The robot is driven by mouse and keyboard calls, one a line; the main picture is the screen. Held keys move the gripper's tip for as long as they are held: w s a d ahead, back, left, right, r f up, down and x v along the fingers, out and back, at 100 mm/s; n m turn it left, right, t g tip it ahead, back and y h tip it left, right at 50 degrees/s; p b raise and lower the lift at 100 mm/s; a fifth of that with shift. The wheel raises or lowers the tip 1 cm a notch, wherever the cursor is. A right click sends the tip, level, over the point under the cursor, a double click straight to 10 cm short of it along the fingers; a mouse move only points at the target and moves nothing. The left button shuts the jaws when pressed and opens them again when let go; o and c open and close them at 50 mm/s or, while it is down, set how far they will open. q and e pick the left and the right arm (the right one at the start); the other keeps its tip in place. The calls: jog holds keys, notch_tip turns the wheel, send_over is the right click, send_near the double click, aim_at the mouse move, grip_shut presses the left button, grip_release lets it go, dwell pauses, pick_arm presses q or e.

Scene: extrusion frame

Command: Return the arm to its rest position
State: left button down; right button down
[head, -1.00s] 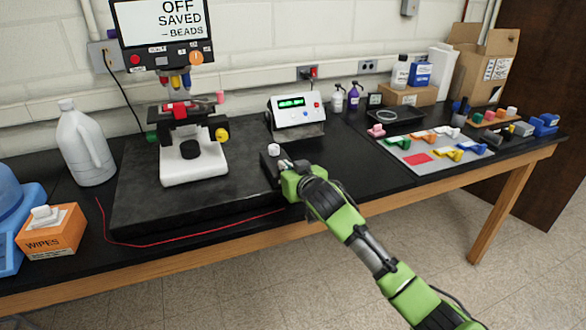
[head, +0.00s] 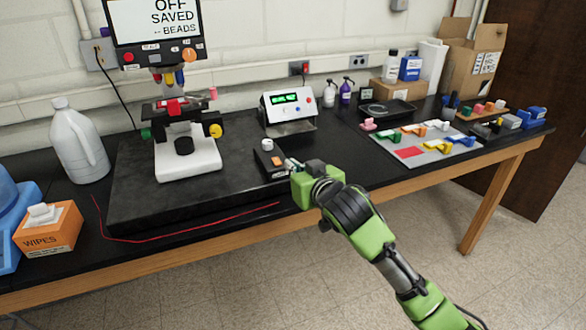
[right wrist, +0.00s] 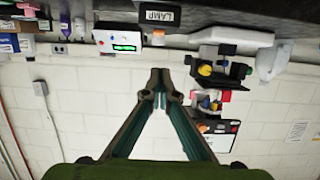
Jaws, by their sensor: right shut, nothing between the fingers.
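My right arm is green and reaches in from the lower right in the head view. Its gripper (head: 290,166) is at the right side of a small black switch box (head: 268,150) on the dark slab; whether they touch is hard to tell. In the right wrist view, which is upside down, the fingers (right wrist: 160,75) meet at their tips with nothing between them. The box's LAMP label (right wrist: 160,16) shows beyond the tips. My left gripper is not in view.
A microscope (head: 187,160) stands on the slab, with a control unit (head: 290,105) behind the switch box. A white jug (head: 78,145) and a wipes box (head: 48,230) are at left. Colored parts lie on a mat (head: 410,152) at right. Floor in front of the bench is clear.

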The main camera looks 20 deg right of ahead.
dwell(0.4)
jog(key=s+d+f+g+h, duration=0.1)
jog(key=s+d+f+g, duration=0.15)
jog(key=f, duration=1.45)
jog(key=s+d+f+g, duration=0.1)
jog(key=s+f+g, duration=0.25)
jog(key=f, duration=1.35)
jog(key=s+f+g, duration=0.1)
jog(key=s+f, duration=0.7)
jog(key=f, duration=0.3)
jog(key=s+a+f+g, duration=0.1)
jog(key=s+f+g, duration=0.1)
jog(key=s+f, duration=0.6)
jog(key=s+a+f+n+g, duration=0.1)
jog(key=s+f, duration=0.7)
jog(key=s, duration=1.3)
jog(key=s+a+f+n+g, duration=0.1)
jog(key=s+f+g, duration=0.3)
jog(key=s+f, duration=0.4)
jog(key=s, duration=0.7)
jog(key=shift+s+a, duration=0.25)
